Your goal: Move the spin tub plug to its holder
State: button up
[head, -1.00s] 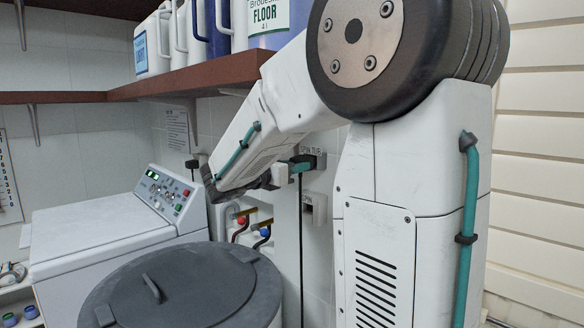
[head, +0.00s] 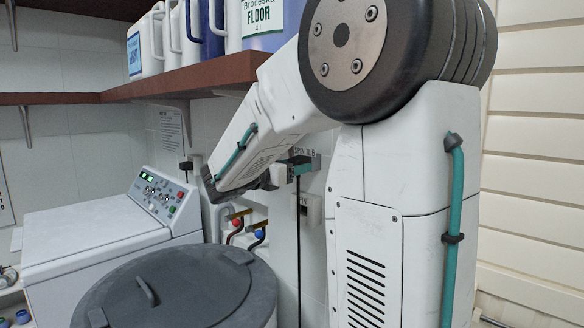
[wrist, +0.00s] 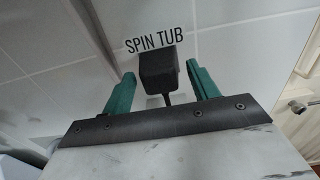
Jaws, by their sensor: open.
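The black spin tub plug (wrist: 158,72) sits at the wall below the "SPIN TUB" lettering in the wrist view. Its dark cable leaves its lower end, and in the head view a dark cable (head: 299,245) hangs straight down below the gripper. My gripper (wrist: 160,70) is open, with one teal finger on each side of the plug. A gap shows on both sides. In the head view my gripper (head: 301,168) is at the wall by the lettering and largely hides the plug. I cannot tell which fitting is the holder.
A pale wall box (head: 310,211) sits just below the gripper. The lidded grey tub (head: 185,290) and white washing machine (head: 100,235) stand below left. Taps (head: 236,222) stick out of the wall. A brown shelf (head: 190,77) with several jugs hangs above the forearm.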

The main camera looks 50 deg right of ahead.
jog(key=a, duration=0.7)
jog(key=shift+w+a, duration=0.2)
jog(key=shift+a, duration=0.2)
jog(key=s+a+f+m+g+y, duration=0.1)
jog(key=s+a+f+m+y, duration=0.4)
jog(key=s+f+m, duration=0.15)
jog(key=s+a+f+m+y, duration=0.4)
jog(key=s+f+m+y, duration=0.1)
jog(key=s+f, duration=0.15)
jog(key=s+a+f+m+t+y, duration=0.1)
jog(key=s+a+m+y, duration=0.2)
jog(key=a, duration=0.4)
jog(key=s+a+f+m+t+y, duration=0.2)
jog(key=s+a+y, duration=0.3)
jog(key=a, duration=0.3)
jog(key=shift+m, duration=0.45)
